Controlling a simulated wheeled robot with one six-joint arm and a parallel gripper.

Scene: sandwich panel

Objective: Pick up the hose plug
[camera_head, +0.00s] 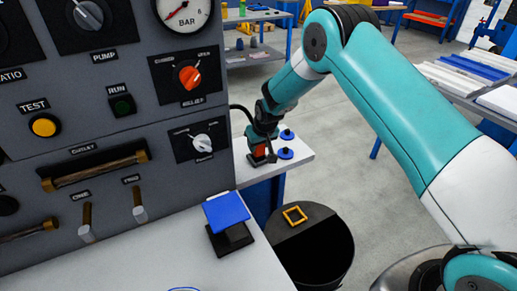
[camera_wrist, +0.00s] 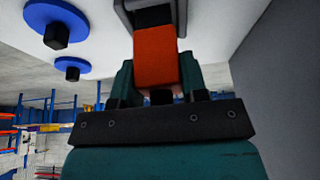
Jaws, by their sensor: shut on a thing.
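The hose plug, which I take to be the orange-red block, shows in the head view (camera_head: 260,152) and the wrist view (camera_wrist: 156,62). It is at the light side shelf right of the panel. My gripper (camera_head: 263,156) is shut on it. In the wrist view the dark teal jaws of my gripper (camera_wrist: 157,80) flank the block. The block's upper end meets a black part inside a grey bracket. I cannot tell whether it is seated there or free. A black hose (camera_head: 240,108) curves between the panel side and my gripper.
Two blue discs with black knobs (camera_head: 287,134) are on the side shelf (camera_head: 303,157), close right of my gripper. The grey control panel (camera_head: 150,110) stands left. A black bin (camera_head: 325,250) stands below the shelf. A blue-topped stand (camera_head: 227,211) is on the front counter.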

